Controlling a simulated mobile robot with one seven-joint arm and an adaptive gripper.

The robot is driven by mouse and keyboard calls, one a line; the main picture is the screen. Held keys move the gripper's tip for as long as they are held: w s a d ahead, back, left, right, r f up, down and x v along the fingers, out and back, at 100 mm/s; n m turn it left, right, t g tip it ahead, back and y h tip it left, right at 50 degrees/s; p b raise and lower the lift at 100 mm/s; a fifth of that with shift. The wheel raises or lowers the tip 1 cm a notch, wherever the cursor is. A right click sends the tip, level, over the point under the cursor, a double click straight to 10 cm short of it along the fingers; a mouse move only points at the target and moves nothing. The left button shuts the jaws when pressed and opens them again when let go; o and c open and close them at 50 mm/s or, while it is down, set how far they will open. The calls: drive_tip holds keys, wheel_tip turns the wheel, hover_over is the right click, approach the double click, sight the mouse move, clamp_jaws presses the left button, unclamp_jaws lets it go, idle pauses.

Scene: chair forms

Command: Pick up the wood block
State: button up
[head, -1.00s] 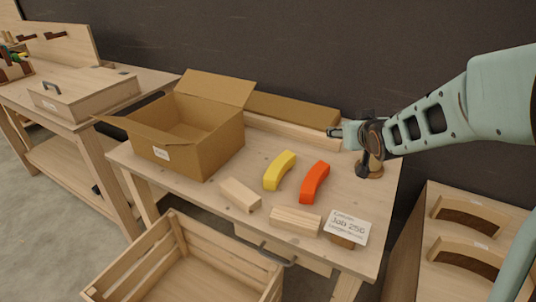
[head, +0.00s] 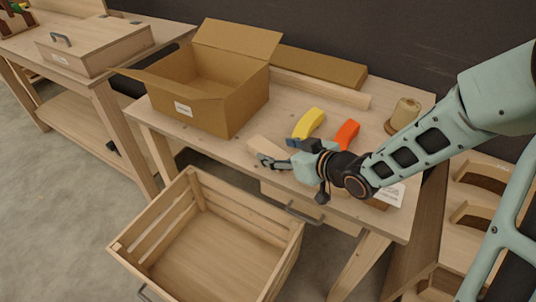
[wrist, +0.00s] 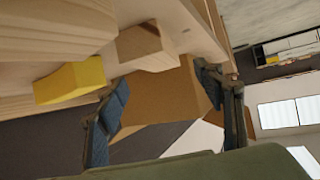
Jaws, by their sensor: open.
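A pale wood block (head: 266,147) lies on the workbench near its front edge, partly hidden by my gripper in the head view. In the wrist view this wood block (wrist: 150,47) shows beyond the fingers, apart from them. A larger pale wood piece (wrist: 55,28) fills the wrist view's upper left, close to the camera; it looks like the second block, which my arm hides in the head view. My gripper (head: 279,152) is open and empty over the bench's front edge; its spread fingers (wrist: 163,85) have nothing gripped between them.
A yellow curved piece (head: 308,122) and an orange curved piece (head: 347,134) lie behind my gripper. An open cardboard box (head: 225,108) stands at the bench's left. A slatted crate (head: 281,249) is below in front. A card (head: 392,194) lies right of my wrist.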

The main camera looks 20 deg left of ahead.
sight(267, 147)
drive_tip(key=b+x, duration=0.1)
drive_tip(key=x, duration=0.5)
drive_tip(key=shift+d+f, duration=0.2)
drive_tip(key=shift+s, duration=0.1)
drive_tip(key=c, duration=1.5)
drive_tip(key=shift+r, duration=0.2)
